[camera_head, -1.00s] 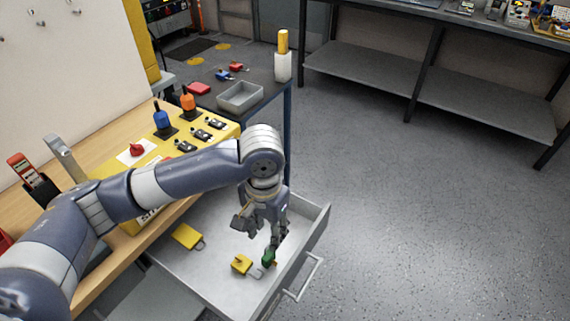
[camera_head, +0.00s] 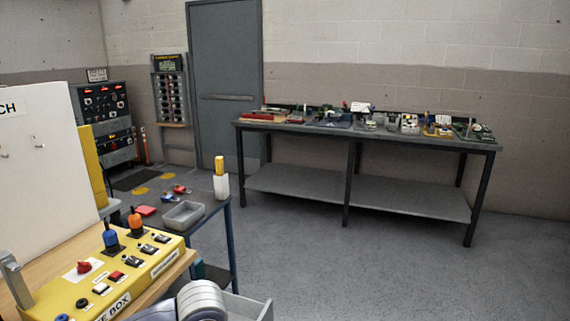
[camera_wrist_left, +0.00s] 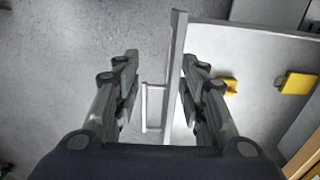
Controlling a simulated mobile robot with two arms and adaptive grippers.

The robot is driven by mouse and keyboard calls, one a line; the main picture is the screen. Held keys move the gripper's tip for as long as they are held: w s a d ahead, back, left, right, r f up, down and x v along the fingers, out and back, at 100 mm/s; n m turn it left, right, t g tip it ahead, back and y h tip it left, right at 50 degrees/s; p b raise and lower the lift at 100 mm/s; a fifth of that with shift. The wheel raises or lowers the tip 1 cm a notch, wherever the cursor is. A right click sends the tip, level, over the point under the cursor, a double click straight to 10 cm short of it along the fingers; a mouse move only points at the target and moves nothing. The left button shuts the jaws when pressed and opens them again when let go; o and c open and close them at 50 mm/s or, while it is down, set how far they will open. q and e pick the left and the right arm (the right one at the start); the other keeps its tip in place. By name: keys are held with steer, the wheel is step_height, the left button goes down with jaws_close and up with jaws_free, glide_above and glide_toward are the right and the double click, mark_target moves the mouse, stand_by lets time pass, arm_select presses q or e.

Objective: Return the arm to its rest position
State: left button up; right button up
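My left gripper (camera_wrist_left: 160,68) shows in the left wrist view with its two fingers apart and nothing held between them. It is over the front edge of the open drawer (camera_wrist_left: 178,60), and the drawer's handle (camera_wrist_left: 150,110) shows between the fingers. I cannot tell the height above it. In the head view only a link of my left arm (camera_head: 200,300) shows at the bottom edge, beside the drawer's corner (camera_head: 262,308); the gripper itself is out of that view. My right gripper is in neither view.
Yellow padlocks (camera_wrist_left: 298,83) lie in the drawer. The yellow switch box (camera_head: 130,272) stands left of my arm. A small table with a grey tray (camera_head: 183,215) is behind it. A long workbench (camera_head: 350,133) stands at the back; the floor between is clear.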

arm_select(q)
steer(key=s+d+f+m+t+h, duration=0.1)
steer(key=s+d+f+t+h, duration=0.1)
steer(key=s+d+f+h, duration=0.45)
steer(key=s+a+f+n+t+y, duration=0.1)
steer(key=s+a+f+n+y, duration=0.15)
steer(key=s+a, duration=0.4)
steer(key=s+a+f+n+y, duration=0.1)
steer(key=s+a+f+y, duration=0.25)
steer(key=a, duration=0.55)
step_height(320, 180, down, 23)
steer(key=g, duration=0.1)
steer(key=s+a+f+g, duration=0.1)
steer(key=s+a+f, duration=0.1)
steer(key=s+f, duration=1.6)
steer(key=shift+m, duration=0.45)
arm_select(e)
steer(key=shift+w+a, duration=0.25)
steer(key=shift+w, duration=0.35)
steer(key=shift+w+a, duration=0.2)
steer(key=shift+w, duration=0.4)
arm_select(q)
steer(key=shift+a, duration=0.1)
